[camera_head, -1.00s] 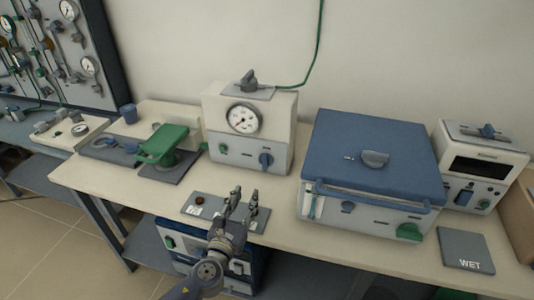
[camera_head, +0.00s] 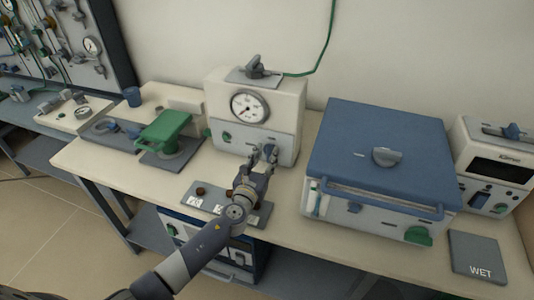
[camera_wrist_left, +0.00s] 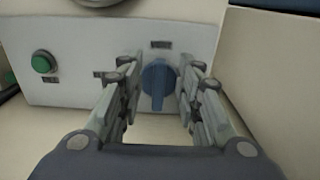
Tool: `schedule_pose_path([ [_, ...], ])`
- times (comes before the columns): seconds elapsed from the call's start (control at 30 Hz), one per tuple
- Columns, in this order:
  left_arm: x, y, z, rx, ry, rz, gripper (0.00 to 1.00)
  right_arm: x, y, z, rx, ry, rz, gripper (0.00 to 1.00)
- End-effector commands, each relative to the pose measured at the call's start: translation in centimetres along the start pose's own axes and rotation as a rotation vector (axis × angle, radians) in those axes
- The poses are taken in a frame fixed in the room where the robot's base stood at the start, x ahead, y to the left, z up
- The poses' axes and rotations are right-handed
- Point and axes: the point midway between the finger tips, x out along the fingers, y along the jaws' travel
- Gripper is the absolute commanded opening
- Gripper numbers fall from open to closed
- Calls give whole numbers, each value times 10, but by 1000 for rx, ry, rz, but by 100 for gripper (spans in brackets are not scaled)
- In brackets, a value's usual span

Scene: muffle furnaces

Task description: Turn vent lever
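A blue knob with a bar-shaped handle (camera_wrist_left: 157,84) is on the white front panel of the gauge box (camera_head: 226,88). Its handle points down in the left wrist view. A small label sits above it, too small to read. My left gripper (camera_head: 265,152) is at this panel. In the left wrist view my left gripper (camera_wrist_left: 160,85) is open, one finger on each side of the knob. The right finger is very close to the knob; I cannot tell if it touches. In the head view the gripper mostly hides the knob. My right gripper is not in view.
A green button (camera_wrist_left: 43,63) is left of the knob. A pressure gauge (camera_head: 249,106) is above the panel. A blue-lidded furnace (camera_head: 350,130) stands to the right. A green clamp-like device (camera_head: 162,132) is to the left. A grey plate (camera_head: 196,194) lies in front.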

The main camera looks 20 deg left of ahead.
Motion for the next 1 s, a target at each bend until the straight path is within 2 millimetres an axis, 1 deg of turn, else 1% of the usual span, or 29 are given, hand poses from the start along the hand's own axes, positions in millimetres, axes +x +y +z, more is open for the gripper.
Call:
schedule_pose_path([
  [0.03,5,0,0,0,0,0,32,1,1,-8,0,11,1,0],
  [0.1,10,0,0,0,0,0,32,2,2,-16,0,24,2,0],
  [0.2,14,0,0,0,0,-1,32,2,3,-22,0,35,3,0],
  [0.47,15,0,0,0,1,-1,32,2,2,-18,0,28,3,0],
  [0.5,15,0,0,0,1,-1,28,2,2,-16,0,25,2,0],
  [0.57,15,0,0,0,1,-1,14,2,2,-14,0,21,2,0],
  [0.6,15,0,0,0,1,-1,5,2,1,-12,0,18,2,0],
  [0.63,15,0,0,0,1,-1,0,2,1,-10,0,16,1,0],
  [0.73,15,0,0,0,1,-1,0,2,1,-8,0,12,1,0],
  [1.0,15,0,-1,-20,1,-1,0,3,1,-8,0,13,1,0],
])
